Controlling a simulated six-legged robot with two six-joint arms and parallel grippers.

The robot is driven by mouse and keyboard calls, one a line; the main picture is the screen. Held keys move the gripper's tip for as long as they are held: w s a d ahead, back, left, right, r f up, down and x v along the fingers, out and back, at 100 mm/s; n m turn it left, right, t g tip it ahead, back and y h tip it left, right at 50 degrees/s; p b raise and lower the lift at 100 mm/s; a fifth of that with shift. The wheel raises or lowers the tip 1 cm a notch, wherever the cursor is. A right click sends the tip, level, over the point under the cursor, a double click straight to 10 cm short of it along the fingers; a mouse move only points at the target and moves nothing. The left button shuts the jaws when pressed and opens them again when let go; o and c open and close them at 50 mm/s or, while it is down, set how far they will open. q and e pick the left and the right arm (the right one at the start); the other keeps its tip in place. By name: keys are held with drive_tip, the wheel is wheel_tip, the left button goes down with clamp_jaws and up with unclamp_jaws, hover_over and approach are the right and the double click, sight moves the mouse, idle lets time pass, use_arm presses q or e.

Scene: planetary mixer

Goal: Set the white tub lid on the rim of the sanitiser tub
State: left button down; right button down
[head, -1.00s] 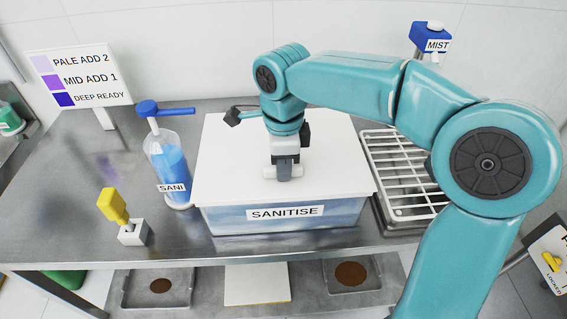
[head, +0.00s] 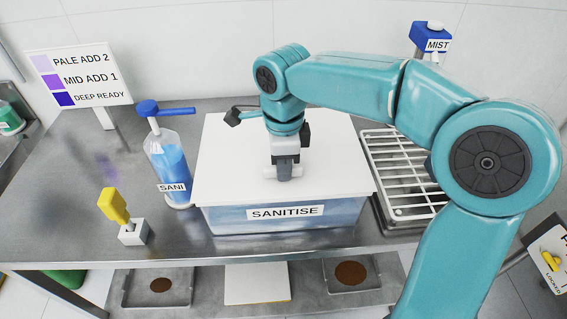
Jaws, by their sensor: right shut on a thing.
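The white tub lid (head: 225,165) is a flat white sheet with a small handle near its middle. It lies over the top of the sanitiser tub (head: 285,222), a clear tub of bluish liquid labelled SANITISE. The lid covers the tub's opening, and I see no clear gap at the front edge. My right gripper (head: 284,172) points down at the middle of the lid and is shut on its handle. The fingers partly hide the handle. My left gripper is not in view.
A SANI pump bottle (head: 168,165) stands close to the tub's left side. A wire rack (head: 400,180) on a tray stands close on the right. A yellow-topped stand (head: 132,232) is at the front left. The bench (head: 75,190) is bare at the left.

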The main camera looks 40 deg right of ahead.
drive_tip(key=shift+f+b, duration=0.75)
drive_tip(key=shift+f, duration=0.2)
drive_tip(key=c, duration=1.1)
unclamp_jaws()
drive_tip(key=shift+o, duration=0.2)
wheel_tip(320, 180, up, 16)
drive_tip(key=p, duration=0.3)
drive_tip(key=shift+r, duration=0.2)
drive_tip(key=shift+s+f, duration=0.1)
drive_tip(key=shift+s, duration=0.05)
